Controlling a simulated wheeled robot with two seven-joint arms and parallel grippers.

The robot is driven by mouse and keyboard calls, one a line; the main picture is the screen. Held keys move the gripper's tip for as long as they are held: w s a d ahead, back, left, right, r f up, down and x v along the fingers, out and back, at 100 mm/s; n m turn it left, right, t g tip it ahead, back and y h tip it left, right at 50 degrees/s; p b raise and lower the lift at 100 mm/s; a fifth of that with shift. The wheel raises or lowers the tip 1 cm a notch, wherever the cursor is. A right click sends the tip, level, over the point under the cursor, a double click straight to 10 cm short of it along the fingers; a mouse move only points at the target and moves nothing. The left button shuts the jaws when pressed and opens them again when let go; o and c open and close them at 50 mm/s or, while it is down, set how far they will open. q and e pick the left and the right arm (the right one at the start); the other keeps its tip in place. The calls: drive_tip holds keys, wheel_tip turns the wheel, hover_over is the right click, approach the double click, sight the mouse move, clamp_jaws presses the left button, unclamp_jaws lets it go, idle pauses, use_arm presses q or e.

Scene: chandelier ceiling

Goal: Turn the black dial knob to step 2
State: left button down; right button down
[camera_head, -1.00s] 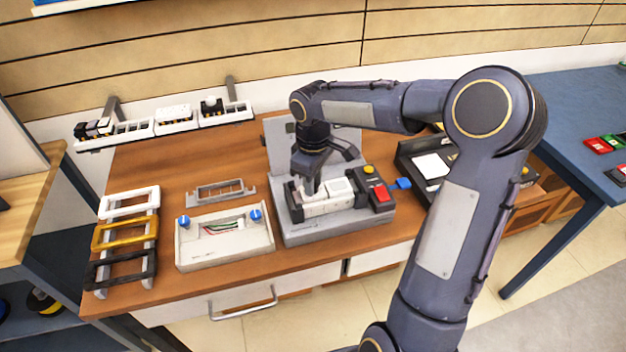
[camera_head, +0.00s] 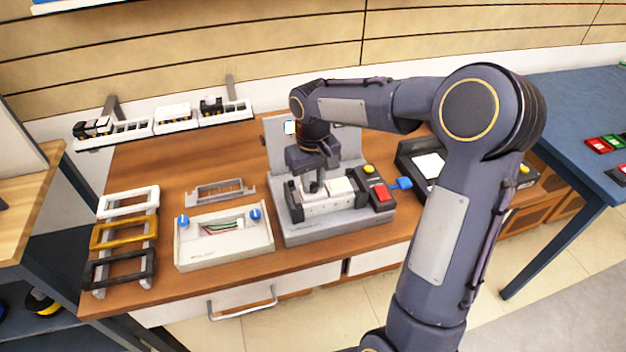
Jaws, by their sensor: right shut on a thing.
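My right gripper (camera_head: 314,187) points down over the grey test fixture (camera_head: 310,232) in the middle of the table. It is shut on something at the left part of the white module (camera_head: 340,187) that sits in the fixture. The black dial knob is not clearly seen; the gripper covers that spot, so I cannot read its step. The module's white square button shows just right of the gripper. My left gripper is not in view.
A yellow button (camera_head: 369,169) and a red button (camera_head: 381,192) sit at the fixture's right. A white box with blue knobs (camera_head: 224,245) lies to the left, beside white, yellow and black frames (camera_head: 122,237). A black tray (camera_head: 412,157) stands right. A rail of modules (camera_head: 165,122) runs behind.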

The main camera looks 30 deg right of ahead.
sight(313, 185)
drive_tip(key=m, duration=0.4)
drive_tip(key=shift+m, duration=0.3)
drive_tip(key=m, duration=0.4)
drive_tip(key=shift+m, duration=0.4)
drive_tip(key=c, duration=1.2)
unclamp_jaws()
wheel_tip(313, 185, up, 8)
drive_tip(key=shift+f+p, duration=0.15)
drive_tip(key=shift+p, duration=0.2)
